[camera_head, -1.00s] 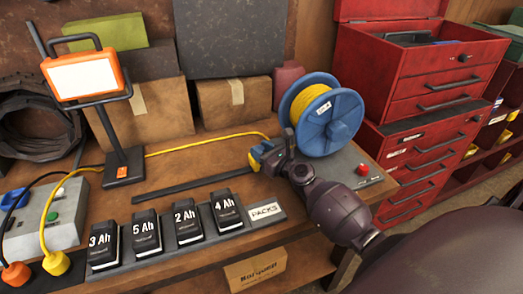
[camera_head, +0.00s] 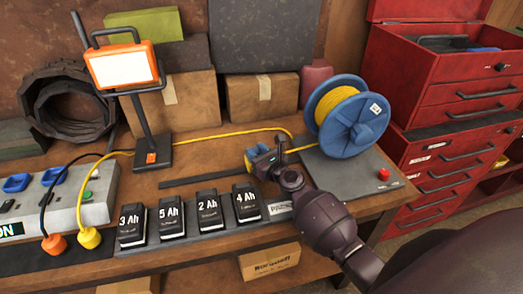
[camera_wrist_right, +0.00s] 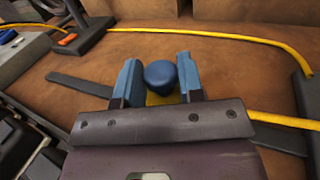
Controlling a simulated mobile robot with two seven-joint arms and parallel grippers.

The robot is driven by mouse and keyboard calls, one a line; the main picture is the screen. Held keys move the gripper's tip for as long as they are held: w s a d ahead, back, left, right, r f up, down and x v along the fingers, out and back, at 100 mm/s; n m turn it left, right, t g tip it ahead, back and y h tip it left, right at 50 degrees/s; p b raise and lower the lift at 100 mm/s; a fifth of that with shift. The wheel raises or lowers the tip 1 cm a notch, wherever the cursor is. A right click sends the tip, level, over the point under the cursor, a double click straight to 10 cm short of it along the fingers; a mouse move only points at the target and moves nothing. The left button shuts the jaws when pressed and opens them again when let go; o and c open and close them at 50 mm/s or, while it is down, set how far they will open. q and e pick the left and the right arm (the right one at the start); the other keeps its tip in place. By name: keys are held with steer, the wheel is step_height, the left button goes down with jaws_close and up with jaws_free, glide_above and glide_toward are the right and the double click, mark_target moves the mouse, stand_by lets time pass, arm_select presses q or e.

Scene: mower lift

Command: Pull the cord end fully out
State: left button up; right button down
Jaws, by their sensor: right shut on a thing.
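My right gripper (camera_head: 262,160) is above the bench, left of the blue cord reel (camera_head: 350,118). Its blue fingers, also in the right wrist view (camera_wrist_right: 160,80), are shut on the cord end, a dark blue rounded knob (camera_wrist_right: 160,75) with yellow under it. Yellow cord (camera_head: 300,148) runs from the gripper right to the reel; it also leaves the gripper to the right in the wrist view (camera_wrist_right: 285,121). Yellow cord is wound on the reel, which stands upright on a grey base. My left gripper is not in view.
Several black battery packs (camera_head: 208,212) stand in a row at the front. A work lamp (camera_head: 125,65) stands behind left. Another yellow cord (camera_head: 225,133) crosses the back to a yellow plug (camera_head: 89,237). A dark flat strip (camera_head: 205,179) lies on the bench. A red tool chest (camera_head: 440,75) stands right.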

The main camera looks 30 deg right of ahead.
steer(key=c, duration=0.8)
jaws_free()
steer(key=shift+s, duration=0.15)
steer(key=s, duration=0.3)
steer(key=s+d, duration=0.1)
steer(key=s, duration=0.6)
steer(key=shift+s+d, duration=0.25)
steer(key=shift+d, duration=0.1)
